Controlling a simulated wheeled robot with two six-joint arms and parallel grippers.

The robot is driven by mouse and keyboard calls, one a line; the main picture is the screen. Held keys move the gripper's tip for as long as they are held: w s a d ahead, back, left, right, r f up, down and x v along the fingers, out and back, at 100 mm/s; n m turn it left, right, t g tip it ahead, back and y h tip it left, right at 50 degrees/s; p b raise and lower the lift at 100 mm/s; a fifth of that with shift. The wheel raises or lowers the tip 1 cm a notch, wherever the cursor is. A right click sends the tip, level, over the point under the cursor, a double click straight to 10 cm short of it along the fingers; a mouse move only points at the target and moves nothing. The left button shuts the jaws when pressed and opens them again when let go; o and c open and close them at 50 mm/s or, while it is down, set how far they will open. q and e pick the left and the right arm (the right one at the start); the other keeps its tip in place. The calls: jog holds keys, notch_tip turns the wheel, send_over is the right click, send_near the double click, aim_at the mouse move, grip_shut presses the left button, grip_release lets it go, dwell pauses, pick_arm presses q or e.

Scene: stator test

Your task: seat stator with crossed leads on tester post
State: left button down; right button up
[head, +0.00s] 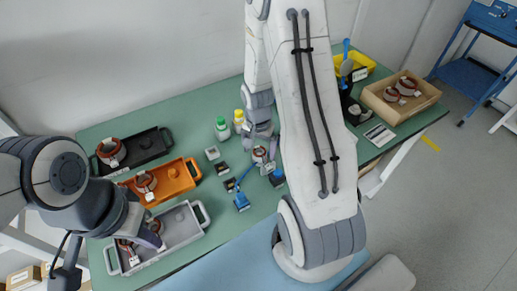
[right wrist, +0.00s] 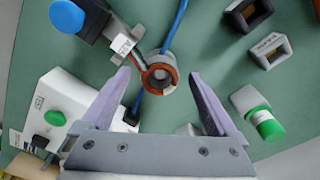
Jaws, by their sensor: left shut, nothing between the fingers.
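A stator (head: 259,154) with a red-brown winding sits on the table near the middle in the head view. In the right wrist view the stator (right wrist: 160,74) shows its round bore, with dark and red leads running to a white tag (right wrist: 122,44). Whether the leads cross is too small to tell. My right gripper (right wrist: 160,76) is open, its purple fingers apart on either side of the stator. A post under the stator cannot be made out. My left gripper (head: 146,238) is shut and empty over the grey tray (head: 204,215), beside stators (head: 126,246) there.
A black tray (head: 165,139) and an orange tray (head: 193,174) each hold a stator. Green-capped (head: 221,129) and yellow-capped (head: 239,119) bottles stand behind. Small dark blocks and a blue cable (right wrist: 178,22) lie around the stator.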

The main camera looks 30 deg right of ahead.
notch_tip(320, 180, up, 10)
jog(key=shift+s+a+r, duration=0.15)
jog(key=shift+a+r, duration=0.05)
jog(key=shift+r, duration=0.05)
dwell(0.5)
dwell(0.5)
jog(key=s+a+r+n, duration=0.2)
jog(key=a+r+n, duration=0.15)
jog(key=a, duration=0.35)
jog(key=s+a+r+n, duration=0.2)
jog(key=a+n, duration=0.3)
jog(key=a, duration=0.3)
jog(key=s+a+r+n, duration=0.1)
jog(key=s+a+n, duration=0.3)
jog(key=s, duration=0.3)
jog(key=s+a+r+n+y, duration=0.1)
jog(key=s+a+n, duration=0.4)
jog(key=s+n, duration=0.1)
jog(key=shift+s+r, duration=0.4)
jog(key=shift+s, duration=0.1)
